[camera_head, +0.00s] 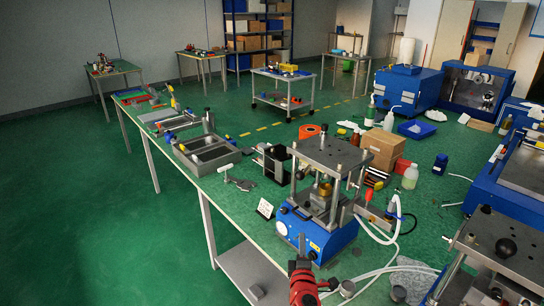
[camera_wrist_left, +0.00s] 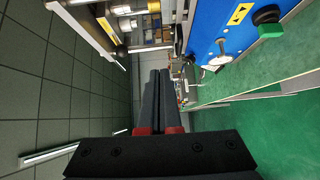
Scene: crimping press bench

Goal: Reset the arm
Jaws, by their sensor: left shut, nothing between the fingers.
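My left gripper (camera_head: 300,267) is at the bottom middle of the head view, red with dark fingers, in front of the blue crimping press (camera_head: 322,238). In the left wrist view its two long black fingers (camera_wrist_left: 159,75) lie side by side, shut, with nothing between them. The press has a blue base, steel columns and a flat top plate. In the left wrist view a blue panel (camera_wrist_left: 212,35) with a yellow label is at the upper right, apart from the fingers. My right gripper is in neither view.
The green bench (camera_head: 250,215) runs to the back left. Grey trays (camera_head: 208,153), a cardboard box (camera_head: 384,148) and bottles such as a clear one (camera_head: 410,176) stand on it. White hoses (camera_head: 372,272) curl right of the gripper. Green floor (camera_head: 80,220) at left is free.

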